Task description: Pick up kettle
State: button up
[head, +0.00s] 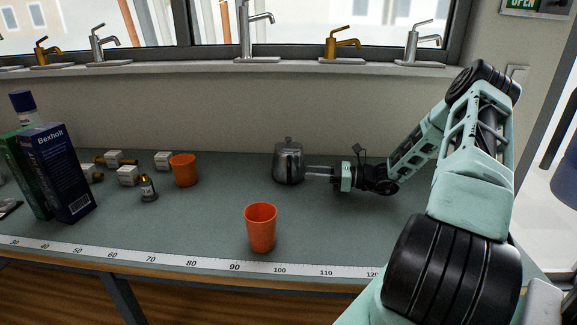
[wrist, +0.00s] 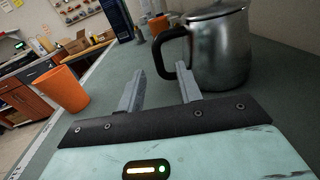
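The kettle (head: 288,163) is a small shiny metal pot with a lid, standing upright on the grey-green table near the wall in the head view. In the wrist view the kettle (wrist: 221,50) is at the upper right, with its black handle (wrist: 166,50) facing my gripper. My gripper (head: 307,173) is just right of the kettle, level with its side. In the wrist view my gripper (wrist: 158,85) has its two fingers apart, with the handle just beyond the space between them. I see nothing held. Whether a fingertip touches the kettle I cannot tell.
An orange cup (head: 261,227) stands in front of the kettle near the ruler edge (head: 190,262). Another orange cup (head: 184,170) stands left, beside white boxes (head: 128,176) and a small bottle (head: 148,188). Book-like boxes (head: 62,172) stand far left. The wall is close behind.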

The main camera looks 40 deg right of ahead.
aim_at(289, 171)
jog(key=shift+f+p+x, duration=0.15)
jog(key=shift+p+x, duration=0.25)
jog(key=shift+x, duration=1.55)
jog(key=shift+f+p+x, duration=0.1)
jog(key=shift+p+x, duration=0.3)
jog(key=shift+x, duration=1.6)
jog(key=shift+s+a, duration=0.15)
jog(key=shift+a, duration=0.05)
grip_shut()
